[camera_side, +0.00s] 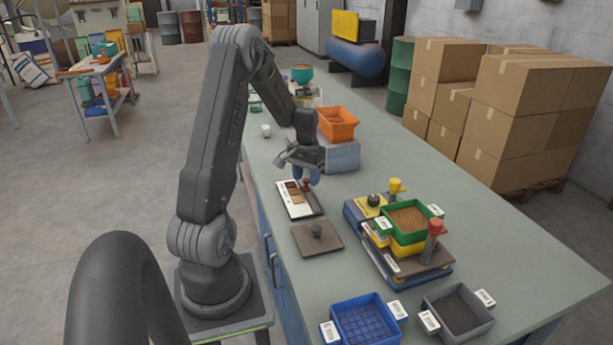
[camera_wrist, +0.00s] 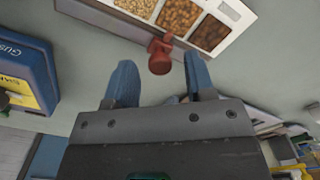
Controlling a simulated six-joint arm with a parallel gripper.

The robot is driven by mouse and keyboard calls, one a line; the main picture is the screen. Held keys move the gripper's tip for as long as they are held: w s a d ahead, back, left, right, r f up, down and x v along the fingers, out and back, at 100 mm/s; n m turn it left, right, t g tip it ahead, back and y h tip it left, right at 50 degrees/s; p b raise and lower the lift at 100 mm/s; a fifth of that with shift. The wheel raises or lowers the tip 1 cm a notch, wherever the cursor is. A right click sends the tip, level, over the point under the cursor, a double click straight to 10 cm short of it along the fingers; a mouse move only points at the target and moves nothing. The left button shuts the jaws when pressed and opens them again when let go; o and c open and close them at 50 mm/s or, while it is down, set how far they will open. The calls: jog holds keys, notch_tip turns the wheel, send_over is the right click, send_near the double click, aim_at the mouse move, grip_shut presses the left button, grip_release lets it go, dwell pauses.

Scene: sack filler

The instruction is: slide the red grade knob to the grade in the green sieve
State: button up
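The red grade knob (camera_wrist: 160,58) sits at the edge of the white grade board (camera_wrist: 243,22), which shows light, mid-brown and dark grain samples. In the wrist view the knob appears beside the mid-brown sample. My gripper (camera_wrist: 160,80) is open, with its blue fingers on either side of the knob and gaps showing between. In the side view my gripper (camera_side: 308,174) is low over the far end of the board (camera_side: 296,210), close to the knob (camera_side: 306,186). The green sieve (camera_side: 385,226) holds mid-brown grain and sits on the blue and yellow stand to the right.
A red-topped post (camera_side: 434,236) and a yellow knob (camera_side: 396,187) rise beside the sieve. An orange bin (camera_side: 338,124) on a grey box stands behind my gripper. Blue (camera_side: 362,322) and grey (camera_side: 458,312) trays sit at the front.

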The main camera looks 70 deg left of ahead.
aim_at(306, 179)
notch_tip(306, 179, up, 14)
dwell(0.7)
jog(key=shift+f, duration=0.1)
jog(key=w+d+r+m+t+y, duration=0.1)
jog(key=d+r+m, duration=0.15)
jog(key=d, duration=0.75)
jog(key=w+d+r+m+t, duration=0.1)
jog(key=d+r, duration=0.3)
jog(key=d, duration=0.6)
jog(key=s+d+m+t, duration=0.1)
jog(key=s+d+m, duration=0.1)
jog(key=s+d, duration=0.3)
jog(key=s+d+m+t+h, duration=0.1)
jog(key=s+d, duration=0.4)
jog(key=d, duration=0.6)
jog(key=shift+d+f+m+t, duration=0.2)
jog(key=shift+f+m+t, duration=0.2)
jog(key=shift+m+t, duration=0.35)
jog(key=shift+w, duration=0.1)
